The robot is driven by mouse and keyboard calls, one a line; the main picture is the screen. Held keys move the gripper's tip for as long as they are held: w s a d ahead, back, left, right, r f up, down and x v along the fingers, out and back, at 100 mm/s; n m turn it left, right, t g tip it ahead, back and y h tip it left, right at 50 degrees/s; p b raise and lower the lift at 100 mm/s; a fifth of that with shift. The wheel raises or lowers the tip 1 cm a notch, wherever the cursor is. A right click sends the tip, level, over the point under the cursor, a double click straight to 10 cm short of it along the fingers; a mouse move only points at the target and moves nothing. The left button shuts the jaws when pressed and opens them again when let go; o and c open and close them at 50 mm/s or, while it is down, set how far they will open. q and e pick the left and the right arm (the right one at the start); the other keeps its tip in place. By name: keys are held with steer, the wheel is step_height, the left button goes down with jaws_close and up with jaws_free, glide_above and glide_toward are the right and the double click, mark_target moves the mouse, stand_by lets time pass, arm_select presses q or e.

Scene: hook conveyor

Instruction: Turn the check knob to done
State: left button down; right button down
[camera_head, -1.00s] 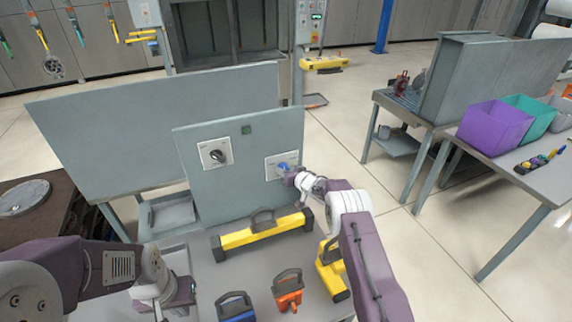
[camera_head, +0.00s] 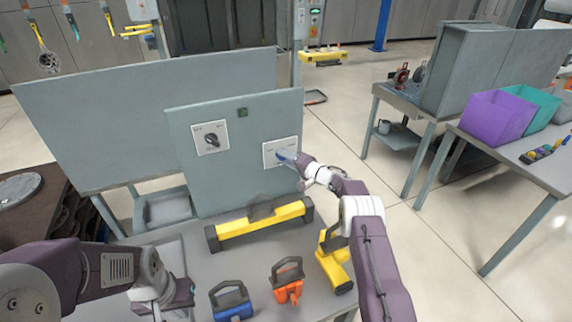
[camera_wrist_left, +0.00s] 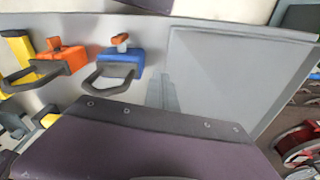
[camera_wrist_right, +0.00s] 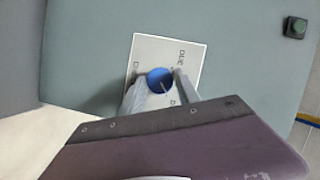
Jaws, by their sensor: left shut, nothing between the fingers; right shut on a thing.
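The upright grey panel (camera_head: 180,180) carries two white plates. The right plate (camera_head: 269,160) has a blue knob (camera_head: 281,155); in the right wrist view the knob (camera_wrist_right: 159,79) sits on its plate (camera_wrist_right: 150,45) with small printed lettering, partly hidden. My right gripper (camera_head: 287,157) is shut on the blue knob, with a finger at each side in the right wrist view (camera_wrist_right: 158,88). The left plate (camera_head: 204,147) has a dark knob (camera_head: 212,140), untouched. My left gripper (camera_wrist_left: 161,88) is shut and empty, low over the table.
A yellow bar with a grey handle (camera_head: 262,226) lies before the panel. Blue (camera_head: 231,301), orange (camera_head: 287,281) and yellow (camera_head: 334,262) handled items stand on the table nearer me. A green button (camera_head: 242,113) is on the panel's upper part.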

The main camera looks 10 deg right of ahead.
steer(key=shift+d+f+m+y+b, duration=0.1)
steer(key=shift+m+y+b, duration=0.2)
steer(key=shift+m+b, duration=0.4)
steer(key=c, duration=0.9)
jaws_free()
